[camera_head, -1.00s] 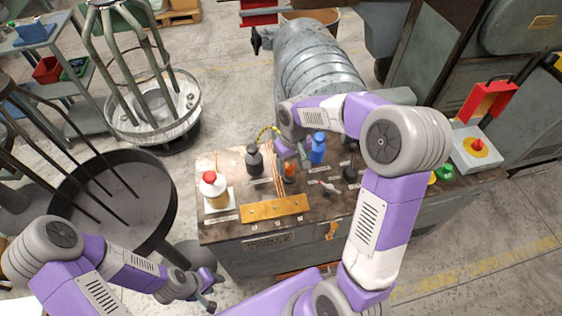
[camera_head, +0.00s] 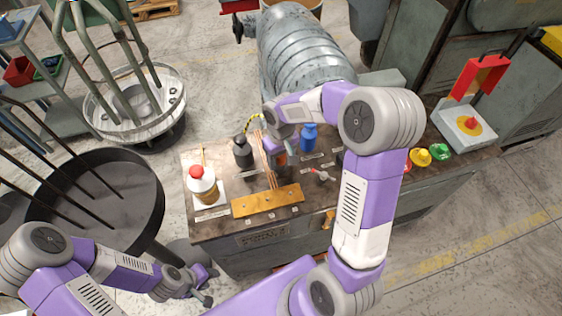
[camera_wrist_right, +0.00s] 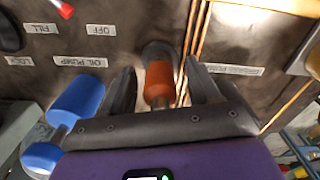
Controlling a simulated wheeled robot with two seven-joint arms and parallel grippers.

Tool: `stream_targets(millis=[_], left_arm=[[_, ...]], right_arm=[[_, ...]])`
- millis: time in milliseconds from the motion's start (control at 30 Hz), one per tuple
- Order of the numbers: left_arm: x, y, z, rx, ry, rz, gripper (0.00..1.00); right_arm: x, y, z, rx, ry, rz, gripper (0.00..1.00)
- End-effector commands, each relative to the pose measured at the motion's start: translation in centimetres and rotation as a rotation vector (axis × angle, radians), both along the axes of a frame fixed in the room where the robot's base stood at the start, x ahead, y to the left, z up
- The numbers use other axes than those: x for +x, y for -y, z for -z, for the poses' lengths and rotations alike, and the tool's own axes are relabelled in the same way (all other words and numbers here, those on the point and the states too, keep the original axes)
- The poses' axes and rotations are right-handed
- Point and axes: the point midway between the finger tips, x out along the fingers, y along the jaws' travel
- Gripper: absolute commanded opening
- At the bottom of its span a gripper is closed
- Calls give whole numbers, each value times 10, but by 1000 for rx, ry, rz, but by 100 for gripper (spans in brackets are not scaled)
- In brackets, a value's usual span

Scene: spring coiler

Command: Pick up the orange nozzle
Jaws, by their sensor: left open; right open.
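The orange nozzle (camera_wrist_right: 158,80) stands between the two fingers of my right gripper (camera_wrist_right: 162,82) in the right wrist view, with a dark round end beyond it. The fingers are open, with a visible gap on each side of the nozzle. In the head view my right gripper (camera_head: 278,150) is over the workbench and hides most of the orange nozzle (camera_head: 281,159). My left gripper (camera_head: 207,285) is open and empty, low in front of the bench, far from the nozzle.
Thin copper rods (camera_head: 267,165) lie close beside the right gripper. A blue bottle-like part (camera_head: 308,137), a dark bottle (camera_head: 242,152) and a red-capped bottle (camera_head: 203,186) stand nearby on the bench (camera_head: 222,228). A brass plate (camera_head: 267,201) lies at the front.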

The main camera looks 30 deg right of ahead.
Motion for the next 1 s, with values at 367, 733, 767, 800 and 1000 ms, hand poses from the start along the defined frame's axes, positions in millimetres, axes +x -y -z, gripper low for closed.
stream_targets(millis=[367, 733, 767, 800, 1000], left_arm=[[0, 0, 0, 0, 0, 0, 43], [0, 0, -1, 0, 0, 0, 43], [0, 0, -2, 0, 0, 0, 43], [0, 0, -4, 0, 0, 0, 43], [0, 0, -17, 0, 0, 0, 43]], right_arm=[[0, 0, -1, 0, 0, 0, 10], [0, 0, -3, 0, 2, 0, 0], [0, 0, -5, 0, 2, 0, 0], [1, 0, -10, 0, 3, 0, 0], [1, 0, -49, -1, 6, -1, 0]])
